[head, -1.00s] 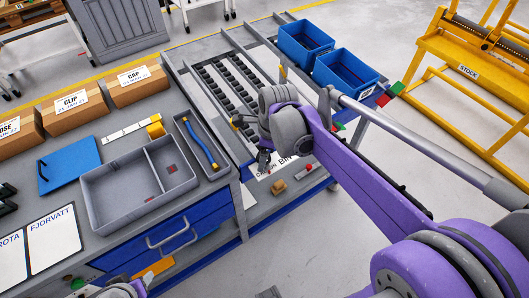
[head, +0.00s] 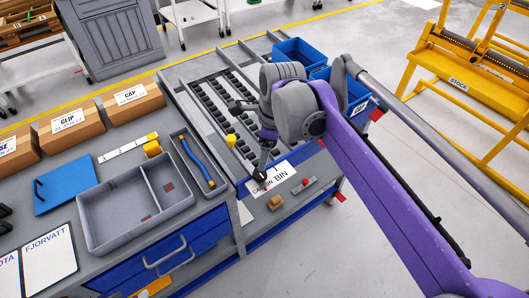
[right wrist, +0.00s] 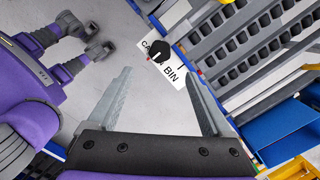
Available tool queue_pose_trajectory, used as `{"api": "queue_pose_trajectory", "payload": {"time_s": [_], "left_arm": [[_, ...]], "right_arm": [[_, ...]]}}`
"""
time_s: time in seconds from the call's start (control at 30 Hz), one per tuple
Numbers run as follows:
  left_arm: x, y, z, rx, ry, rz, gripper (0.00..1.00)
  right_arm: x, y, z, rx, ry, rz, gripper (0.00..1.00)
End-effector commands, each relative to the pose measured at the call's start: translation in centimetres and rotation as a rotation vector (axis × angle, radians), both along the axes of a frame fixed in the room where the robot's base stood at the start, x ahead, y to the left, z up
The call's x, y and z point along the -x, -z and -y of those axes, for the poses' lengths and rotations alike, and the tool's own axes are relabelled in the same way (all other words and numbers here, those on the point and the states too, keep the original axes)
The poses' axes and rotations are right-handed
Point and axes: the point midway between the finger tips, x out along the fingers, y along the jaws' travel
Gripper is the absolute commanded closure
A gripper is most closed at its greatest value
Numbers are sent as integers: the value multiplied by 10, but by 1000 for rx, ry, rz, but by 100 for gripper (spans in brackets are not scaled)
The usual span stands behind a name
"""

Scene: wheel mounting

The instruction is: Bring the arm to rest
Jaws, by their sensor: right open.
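My right arm (head: 385,185) is purple and grey and comes in from the right in the head view. It reaches over the right end of the workbench. In the right wrist view my right gripper (right wrist: 159,73) is open, with nothing between its two grey fingers. Beyond the fingertips a black knob-like part (right wrist: 158,52) shows against a white label ending in BIN (right wrist: 172,70). The label also shows in the head view (head: 282,178). My left gripper (right wrist: 98,40) is small at the upper left of the wrist view; its jaw opening is unclear.
A grey divided tray (head: 110,215), a blue board (head: 68,182) and several cardboard boxes (head: 133,103) are on the bench at left. Black roller rails (head: 215,110) and blue bins (head: 297,50) are behind my arm.

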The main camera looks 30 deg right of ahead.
Motion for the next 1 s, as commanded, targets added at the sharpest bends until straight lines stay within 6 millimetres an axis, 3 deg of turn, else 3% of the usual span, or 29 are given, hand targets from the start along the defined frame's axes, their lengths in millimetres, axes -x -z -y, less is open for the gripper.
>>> {"api": "queue_pose_trajectory", "payload": {"time_s": [0.4,0.53,0.67,1.0], "left_arm": [[0,0,0,0,0,0,50],[0,-1,0,0,0,1,50],[-1,-4,0,0,0,2,50],[-3,-12,0,0,0,6,50]], "right_arm": [[0,1,0,1,-4,1,16],[6,5,-5,24,-104,18,16],[22,18,-17,94,-394,69,16],[82,74,-53,428,-1440,204,16]]}}
